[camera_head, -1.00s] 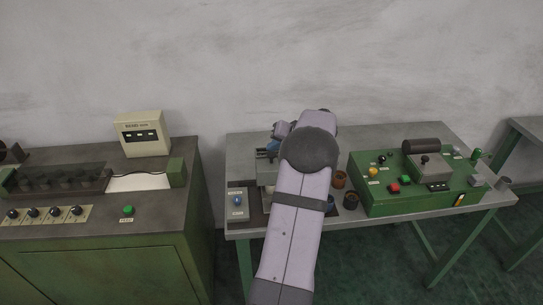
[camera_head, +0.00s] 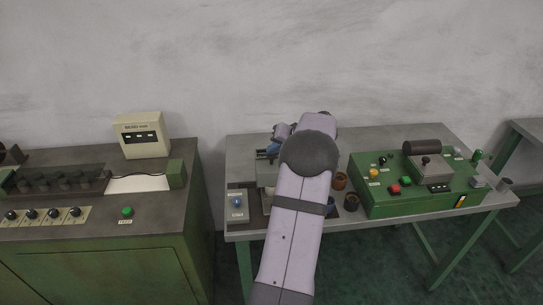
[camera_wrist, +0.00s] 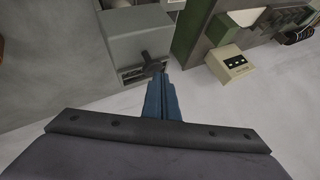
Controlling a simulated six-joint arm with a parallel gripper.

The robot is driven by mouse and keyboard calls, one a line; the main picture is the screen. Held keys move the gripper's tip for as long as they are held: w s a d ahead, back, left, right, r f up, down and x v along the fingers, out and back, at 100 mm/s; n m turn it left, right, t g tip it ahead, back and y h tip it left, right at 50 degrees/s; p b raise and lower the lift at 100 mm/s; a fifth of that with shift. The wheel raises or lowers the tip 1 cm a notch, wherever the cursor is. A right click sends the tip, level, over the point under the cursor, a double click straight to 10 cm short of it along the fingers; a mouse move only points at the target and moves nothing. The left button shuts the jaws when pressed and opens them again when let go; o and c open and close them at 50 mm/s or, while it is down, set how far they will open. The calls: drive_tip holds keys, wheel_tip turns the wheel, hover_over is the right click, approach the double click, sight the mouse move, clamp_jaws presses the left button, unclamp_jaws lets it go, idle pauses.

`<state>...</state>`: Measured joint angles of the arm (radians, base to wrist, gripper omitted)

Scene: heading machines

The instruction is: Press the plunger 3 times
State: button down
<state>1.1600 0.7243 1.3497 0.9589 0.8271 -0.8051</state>
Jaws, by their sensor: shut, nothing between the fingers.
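My gripper (camera_head: 273,148) is mostly hidden behind my arm in the head view, with a bit of blue showing near the table's back left. In the wrist view its blue fingers (camera_wrist: 159,80) are together and empty. Their tips are close to a dark plunger-like knob (camera_wrist: 149,62) at the front of a grey box-shaped device (camera_wrist: 140,32). The tips overlap the knob's edge in the picture; I cannot tell whether they touch it.
A green machine (camera_head: 410,195) with buttons and a black roller stands on the right of the grey table (camera_head: 350,140). Small brown and dark cups (camera_head: 339,181) stand between it and my arm. A cream counter box (camera_head: 141,135) sits on the left cabinet (camera_head: 185,155).

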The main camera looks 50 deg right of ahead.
drive_tip(key=shift+f+b, duration=0.7)
drive_tip(key=shift+b, duration=0.1)
idle(0.9)
drive_tip(key=shift+r, duration=0.15)
drive_tip(key=shift+r+p, duration=0.6)
drive_tip(key=shift+r, duration=0.5)
drive_tip(key=shift+r, duration=0.1)
drive_tip(key=shift+r+p, duration=1.35)
drive_tip(key=shift+r, duration=1.1)
drive_tip(key=shift+m, duration=0.3)
